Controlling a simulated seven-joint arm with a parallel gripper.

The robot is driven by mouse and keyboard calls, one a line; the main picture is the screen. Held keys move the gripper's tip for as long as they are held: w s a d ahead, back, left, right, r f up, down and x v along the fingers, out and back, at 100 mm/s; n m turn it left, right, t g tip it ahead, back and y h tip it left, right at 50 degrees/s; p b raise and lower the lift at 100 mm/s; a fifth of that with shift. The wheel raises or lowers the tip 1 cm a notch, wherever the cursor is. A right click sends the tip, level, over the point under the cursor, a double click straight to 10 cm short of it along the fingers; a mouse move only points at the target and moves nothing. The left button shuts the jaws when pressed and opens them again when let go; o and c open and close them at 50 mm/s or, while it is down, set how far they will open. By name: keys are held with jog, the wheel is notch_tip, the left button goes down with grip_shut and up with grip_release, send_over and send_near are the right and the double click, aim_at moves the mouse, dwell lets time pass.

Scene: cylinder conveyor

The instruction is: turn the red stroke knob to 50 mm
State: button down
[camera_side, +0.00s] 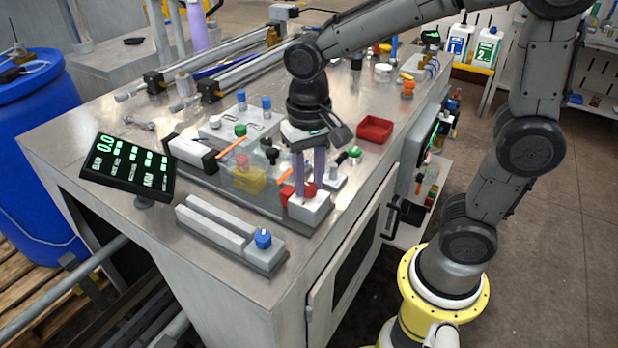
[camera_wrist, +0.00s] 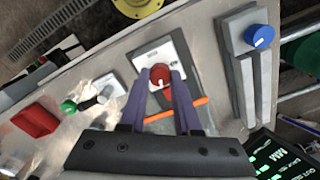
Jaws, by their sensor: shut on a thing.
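The red stroke knob (camera_wrist: 160,75) sits on a pale block (camera_wrist: 151,58) in the wrist view, with a white mark on its face. My gripper (camera_wrist: 163,82) has its two purple fingers on either side of the knob and is shut on it. In the side view my gripper (camera_side: 309,180) points down at the pale block (camera_side: 309,208) near the bench's front right corner; the fingers partly hide the red knob (camera_side: 309,188). The tilted black display (camera_side: 128,163) reads 0.0 at its top in green; its smaller lines are hard to read.
A blue knob (camera_side: 263,238) on a grey block stands in front. A clear box with a yellow part (camera_side: 249,180) and an orange rod are left of my gripper. A red tray (camera_side: 374,129) and green-topped lever (camera_side: 354,152) are behind, to the right.

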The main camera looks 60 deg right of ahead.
aim_at(308, 185)
jog(key=n, duration=0.4)
jog(key=shift+n, duration=0.3)
jog(key=n, duration=0.4)
jog(key=shift+r+n, duration=0.1)
jog(key=shift+n, duration=0.2)
jog(key=c, duration=0.9)
grip_release()
notch_tip(308, 185, up, 14)
